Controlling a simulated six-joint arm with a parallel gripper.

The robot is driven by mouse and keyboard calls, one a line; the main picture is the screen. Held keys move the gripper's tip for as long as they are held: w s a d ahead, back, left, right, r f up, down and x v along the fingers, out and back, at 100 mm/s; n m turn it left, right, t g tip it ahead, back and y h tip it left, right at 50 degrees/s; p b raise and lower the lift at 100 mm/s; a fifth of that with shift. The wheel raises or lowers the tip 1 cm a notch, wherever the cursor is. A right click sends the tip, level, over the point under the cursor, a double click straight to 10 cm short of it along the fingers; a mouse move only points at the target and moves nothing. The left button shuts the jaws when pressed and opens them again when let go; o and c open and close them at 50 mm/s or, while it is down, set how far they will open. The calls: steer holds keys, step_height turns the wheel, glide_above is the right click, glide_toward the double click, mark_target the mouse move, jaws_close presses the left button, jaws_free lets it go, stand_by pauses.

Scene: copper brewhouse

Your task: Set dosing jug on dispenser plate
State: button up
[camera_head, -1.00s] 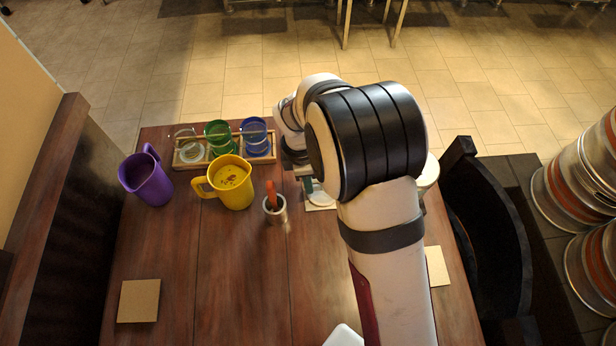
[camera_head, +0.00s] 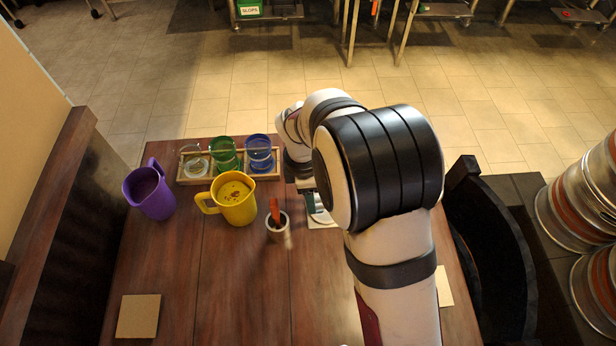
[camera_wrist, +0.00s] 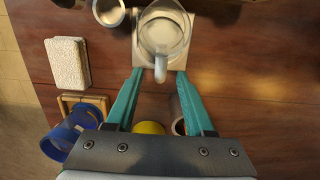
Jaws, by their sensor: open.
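A clear glass jug (camera_wrist: 163,33) stands on a pale square plate (camera_wrist: 148,64) at the top of the wrist view, its handle pointing towards me. I take these to be the dosing jug and the dispenser plate. My gripper (camera_wrist: 160,74) is open, its teal fingers on either side of the handle's end; I cannot tell whether they touch it. In the head view my arm hides the jug, and only part of the plate (camera_head: 323,222) shows.
A yellow jug (camera_head: 236,203), a purple jug (camera_head: 151,194) and a pot with a red-handled tool (camera_head: 277,230) stand left of my arm. Behind them is a wooden rack (camera_head: 235,178) of glasses. A white block (camera_wrist: 67,63) lies nearby. The front-left tabletop is mostly clear, with a tan square (camera_head: 138,316).

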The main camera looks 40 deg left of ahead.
step_height(320, 180, up, 14)
steer(key=shift+s+a+f, duration=0.15)
steer(key=shift+s+a, duration=0.3)
steer(key=w+d+r+m, duration=0.1)
steer(key=d+r+m, duration=0.1)
steer(key=d+m, duration=0.4)
steer(key=w+d+r+m, duration=0.1)
steer(key=d+r+m, duration=0.3)
steer(key=d, duration=0.5)
steer(key=s+d+f+m+y, duration=0.1)
steer(key=s+d+m, duration=0.5)
steer(key=m, duration=0.5)
steer(key=s+d+f+m+g+y, duration=0.1)
steer(key=s+d+f+m, duration=0.1)
steer(key=s+d+m, duration=0.5)
steer(key=d+m, duration=0.4)
steer(key=shift+f+m+y, duration=0.15)
steer(key=shift+m+y, duration=0.15)
